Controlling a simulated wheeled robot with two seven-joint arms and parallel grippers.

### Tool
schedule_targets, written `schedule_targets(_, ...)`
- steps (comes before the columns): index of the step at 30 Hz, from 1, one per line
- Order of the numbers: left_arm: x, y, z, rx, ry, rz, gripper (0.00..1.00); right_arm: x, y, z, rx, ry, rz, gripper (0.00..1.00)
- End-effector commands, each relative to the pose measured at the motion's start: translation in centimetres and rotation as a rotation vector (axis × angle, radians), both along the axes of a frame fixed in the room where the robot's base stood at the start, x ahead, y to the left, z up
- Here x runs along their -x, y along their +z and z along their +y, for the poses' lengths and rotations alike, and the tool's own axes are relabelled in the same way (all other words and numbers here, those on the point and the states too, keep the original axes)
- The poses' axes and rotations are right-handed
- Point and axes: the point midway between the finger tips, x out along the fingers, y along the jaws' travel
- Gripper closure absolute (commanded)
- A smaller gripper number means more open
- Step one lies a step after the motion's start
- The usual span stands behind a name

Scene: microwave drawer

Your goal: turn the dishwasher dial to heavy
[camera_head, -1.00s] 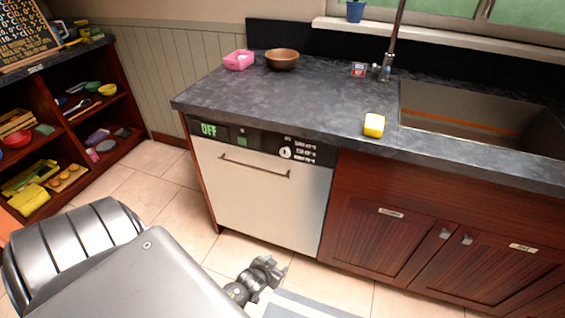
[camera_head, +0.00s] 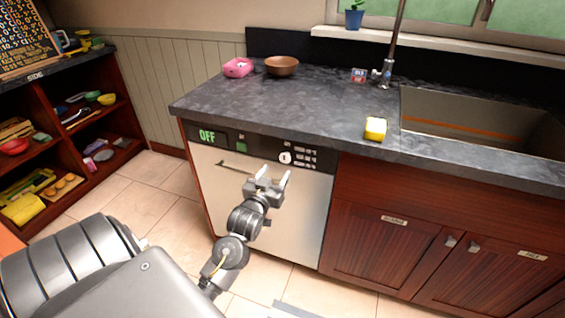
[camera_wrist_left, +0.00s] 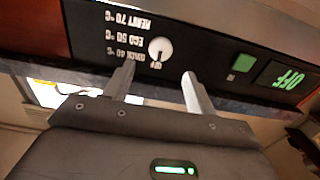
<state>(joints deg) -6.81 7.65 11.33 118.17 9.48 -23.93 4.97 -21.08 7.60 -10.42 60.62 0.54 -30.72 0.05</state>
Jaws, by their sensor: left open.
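The dishwasher (camera_head: 255,205) has a pale front door with a dark control panel along its top. The dial (camera_head: 285,157) is a small round white knob on that panel, left of several lines of text. In the left wrist view the dial (camera_wrist_left: 160,49) shows upside down, beside temperature labels. The display (camera_head: 208,136) reads OFF in green. My left gripper (camera_head: 274,180) is open and empty in front of the door, just below the dial. In the left wrist view its fingertips (camera_wrist_left: 158,72) point at the panel, on either side of the dial, not visibly touching it. My right gripper is out of view.
A bar handle (camera_head: 250,172) crosses the upper door, partly hidden by my gripper. An open shelf (camera_head: 70,125) stands at the left.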

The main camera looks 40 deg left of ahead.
Motion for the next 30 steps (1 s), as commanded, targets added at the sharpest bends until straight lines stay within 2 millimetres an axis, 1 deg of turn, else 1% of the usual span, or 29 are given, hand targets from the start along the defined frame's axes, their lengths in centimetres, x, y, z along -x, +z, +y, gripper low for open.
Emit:
schedule_targets(1,-1.0,0.1,0.4,0.000,0.000,-0.001,0.44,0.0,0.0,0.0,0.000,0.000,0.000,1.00)
schedule_targets(3,-2.3,0.1,0.8,0.000,0.000,-0.001,0.44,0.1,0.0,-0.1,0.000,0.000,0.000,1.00)
schedule_targets(9,-5.1,0.0,1.8,0.001,0.001,0.000,0.44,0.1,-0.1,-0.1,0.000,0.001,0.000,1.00)
schedule_targets(15,-6.4,0.0,2.3,0.000,0.001,0.000,0.44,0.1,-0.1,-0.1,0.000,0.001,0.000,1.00)
schedule_targets(23,-6.5,-0.1,2.3,0.000,0.000,0.001,0.44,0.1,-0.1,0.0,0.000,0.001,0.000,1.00)
schedule_targets(26,-6.5,-0.1,2.3,0.000,0.000,0.001,0.54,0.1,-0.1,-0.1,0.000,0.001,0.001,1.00)
schedule_targets(30,-6.5,-0.1,2.3,0.001,0.000,0.001,0.73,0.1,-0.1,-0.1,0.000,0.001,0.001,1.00)
